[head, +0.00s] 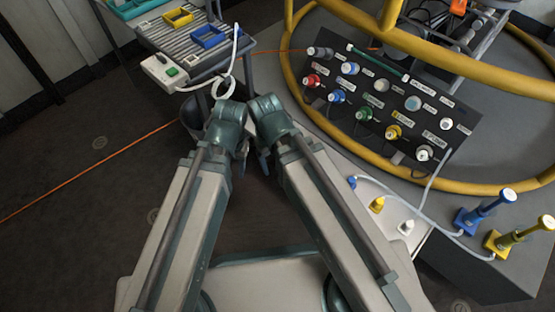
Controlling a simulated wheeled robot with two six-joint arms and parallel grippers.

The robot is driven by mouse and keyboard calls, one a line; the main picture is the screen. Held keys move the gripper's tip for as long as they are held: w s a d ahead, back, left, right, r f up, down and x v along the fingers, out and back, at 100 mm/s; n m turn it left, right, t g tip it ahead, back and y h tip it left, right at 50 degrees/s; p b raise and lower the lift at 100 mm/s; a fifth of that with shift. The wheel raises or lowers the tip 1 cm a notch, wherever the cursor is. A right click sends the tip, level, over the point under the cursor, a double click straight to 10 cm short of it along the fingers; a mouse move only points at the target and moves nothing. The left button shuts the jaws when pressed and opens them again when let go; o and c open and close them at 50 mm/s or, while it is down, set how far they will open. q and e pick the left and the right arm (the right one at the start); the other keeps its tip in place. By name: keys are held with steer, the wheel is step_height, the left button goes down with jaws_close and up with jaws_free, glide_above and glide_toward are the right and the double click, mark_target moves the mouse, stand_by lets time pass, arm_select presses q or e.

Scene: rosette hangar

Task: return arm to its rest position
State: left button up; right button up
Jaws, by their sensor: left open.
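My left arm comes up from the bottom left and folds at a teal joint. My left gripper (243,157) shows only as a small dark part below that joint, over the dark floor. It is open and I see nothing held in it. My right arm comes up from the bottom right and folds close beside the left one.
A ribbed table (180,45) with yellow and blue trays stands at the upper left, with a white switch box (165,72) and cable. A dark connector panel (385,100) stands inside a yellow ring rail (460,185). Blue (483,212) and yellow (518,236) handled tools stand at right.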

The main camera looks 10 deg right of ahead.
steer(key=shift+s+a, duration=0.15)
steer(key=shift+s, duration=0.1)
step_height(320, 180, up, 36)
steer(key=p, duration=3.6)
steer(key=shift+r, duration=0.15)
steer(key=shift+o, duration=0.3)
